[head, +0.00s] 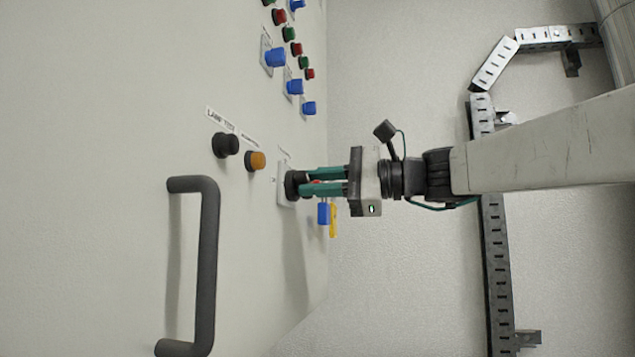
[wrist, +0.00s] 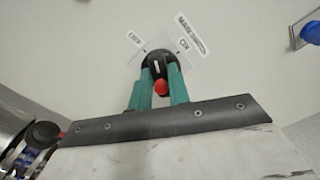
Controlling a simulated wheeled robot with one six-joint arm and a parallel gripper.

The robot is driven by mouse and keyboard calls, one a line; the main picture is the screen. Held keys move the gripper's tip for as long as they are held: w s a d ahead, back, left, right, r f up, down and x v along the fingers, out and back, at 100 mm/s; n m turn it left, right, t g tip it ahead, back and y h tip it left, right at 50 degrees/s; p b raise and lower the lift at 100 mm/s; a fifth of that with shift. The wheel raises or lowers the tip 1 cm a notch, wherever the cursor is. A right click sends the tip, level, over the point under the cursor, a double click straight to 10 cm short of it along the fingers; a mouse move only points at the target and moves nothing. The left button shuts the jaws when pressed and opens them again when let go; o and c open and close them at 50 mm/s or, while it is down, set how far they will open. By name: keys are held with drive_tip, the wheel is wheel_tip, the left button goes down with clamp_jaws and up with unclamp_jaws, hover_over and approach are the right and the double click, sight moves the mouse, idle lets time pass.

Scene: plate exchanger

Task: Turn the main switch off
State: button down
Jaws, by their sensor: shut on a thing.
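The main switch (head: 291,186) is a black round knob on a pale plate on the cabinet panel. In the wrist view the black knob (wrist: 157,58) sits between an "OFF" label on the left and an "ON" label on the right, with a "MAIN" label (wrist: 193,33) above. A red part (wrist: 161,87) shows between the fingers. My gripper (head: 308,184) has its green fingers shut on the switch knob, one on each side; they also show in the wrist view (wrist: 159,72). The fingers hide part of the knob, so its exact setting is hard to read.
A black button (head: 226,145) and an orange button (head: 256,161) sit beside the switch. A dark handle (head: 207,265) stands out from the panel. A blue padlock-like piece with a yellow tag (head: 328,215) is close to my fingers. Blue knobs (head: 275,57) are farther off.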

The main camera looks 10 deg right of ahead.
drive_tip(key=n, duration=0.5)
drive_tip(key=shift+f+n, duration=0.15)
drive_tip(key=shift+n, duration=0.25)
idle(0.4)
drive_tip(key=c, duration=1.3)
unclamp_jaws()
drive_tip(key=v, duration=0.8)
